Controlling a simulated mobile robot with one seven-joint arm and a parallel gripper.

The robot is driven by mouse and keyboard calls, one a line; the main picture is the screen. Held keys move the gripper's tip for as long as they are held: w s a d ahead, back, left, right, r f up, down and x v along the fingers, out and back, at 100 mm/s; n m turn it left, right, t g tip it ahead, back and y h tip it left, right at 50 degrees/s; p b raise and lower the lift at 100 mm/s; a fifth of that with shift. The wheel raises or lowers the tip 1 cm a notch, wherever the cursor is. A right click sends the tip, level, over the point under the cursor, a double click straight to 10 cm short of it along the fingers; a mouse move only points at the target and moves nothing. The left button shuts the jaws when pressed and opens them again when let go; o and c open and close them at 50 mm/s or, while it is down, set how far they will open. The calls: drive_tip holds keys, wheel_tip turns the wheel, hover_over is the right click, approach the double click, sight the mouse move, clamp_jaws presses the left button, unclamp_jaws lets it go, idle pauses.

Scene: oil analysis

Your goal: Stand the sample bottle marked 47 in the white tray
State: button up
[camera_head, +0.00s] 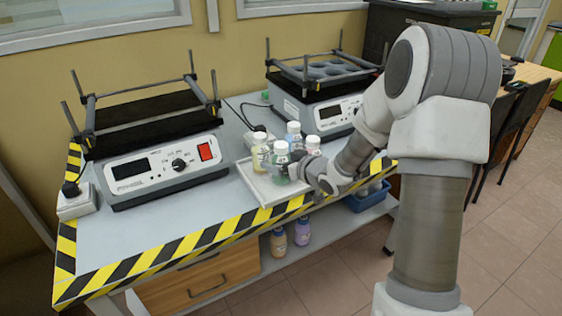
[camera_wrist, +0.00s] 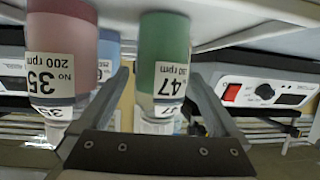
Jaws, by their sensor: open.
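The sample bottle marked 47, green with a white cap, shows upside down in the wrist view (camera_wrist: 165,50) and at the front in the head view (camera_head: 281,158). It looks upright in the white tray (camera_head: 266,190); whether its base touches the tray is hard to see. My gripper (camera_head: 298,168) is beside it, and its open fingers (camera_wrist: 158,80) lie on either side of the bottle's label and cap end. My gripper hides part of the bottle in the head view.
Shaker machines stand left (camera_head: 160,170) and behind (camera_head: 320,105). The tray's front left is clear. A blue bin (camera_head: 368,197) is below.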

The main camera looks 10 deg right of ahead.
drive_tip(key=p+v, duration=0.3)
drive_tip(key=v, duration=0.9)
